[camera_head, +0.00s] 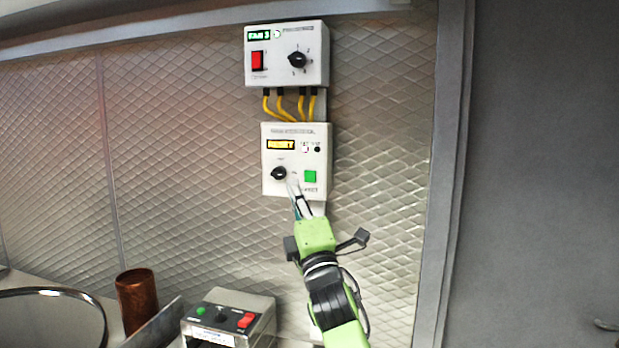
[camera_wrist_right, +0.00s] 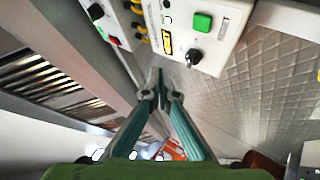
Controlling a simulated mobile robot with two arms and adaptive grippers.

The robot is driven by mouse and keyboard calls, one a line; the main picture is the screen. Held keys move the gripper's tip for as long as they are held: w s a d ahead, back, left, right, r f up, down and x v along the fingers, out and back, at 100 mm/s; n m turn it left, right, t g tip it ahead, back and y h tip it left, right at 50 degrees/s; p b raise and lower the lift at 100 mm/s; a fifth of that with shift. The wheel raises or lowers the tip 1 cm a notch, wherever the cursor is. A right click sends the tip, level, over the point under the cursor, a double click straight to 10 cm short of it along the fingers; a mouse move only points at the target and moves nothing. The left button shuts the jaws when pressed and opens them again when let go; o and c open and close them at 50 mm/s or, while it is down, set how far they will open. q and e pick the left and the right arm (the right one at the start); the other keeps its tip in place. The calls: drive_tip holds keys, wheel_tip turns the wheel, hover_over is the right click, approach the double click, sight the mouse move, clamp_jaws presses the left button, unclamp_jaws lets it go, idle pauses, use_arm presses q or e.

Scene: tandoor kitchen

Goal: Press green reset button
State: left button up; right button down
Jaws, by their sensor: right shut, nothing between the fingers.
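The green button (camera_head: 310,176) is a square on the lower right of the white lower control box (camera_head: 270,145), which is fixed to the wall. The button also shows in the right wrist view (camera_wrist_right: 203,22), near the top, right of centre. My right gripper (camera_head: 293,184) is shut and empty, pointing up at the box's lower part. In the head view its tips overlap the box just left of and below the button. In the right wrist view the fingertips (camera_wrist_right: 160,74) appear apart from the button, which lies up and to the right. My left gripper is out of view.
A black knob (camera_head: 278,173) sits left of the button, and an amber display (camera_head: 281,145) is above. Yellow cables (camera_head: 283,104) lead to an upper box (camera_head: 287,72) with a red switch. A copper cup (camera_head: 137,300) and another control box (camera_head: 228,318) stand below left.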

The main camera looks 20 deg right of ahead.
drive_tip(key=b, duration=0.1)
approach(305, 171)
drive_tip(key=shift+a+r+x, duration=0.1)
drive_tip(key=shift+a+x, duration=0.05)
drive_tip(key=shift+x, duration=0.75)
drive_tip(key=shift+a+r+x, duration=0.1)
drive_tip(key=shift+a+x, duration=0.1)
drive_tip(key=shift+x, duration=0.65)
drive_tip(key=shift+a+r+x, duration=0.1)
drive_tip(key=shift+a+x, duration=0.05)
drive_tip(key=shift+x, duration=0.75)
drive_tip(key=shift+s, duration=0.2)
drive_tip(key=shift+w+d, duration=0.25)
drive_tip(key=shift+w, duration=0.1)
drive_tip(key=shift+w+d+r+b, duration=0.1)
drive_tip(key=shift+w+d+b, duration=0.15)
drive_tip(key=shift+w+b, duration=0.1)
drive_tip(key=shift+s+a, duration=0.4)
drive_tip(key=shift+s, duration=0.25)
drive_tip(key=shift+s+a, duration=0.1)
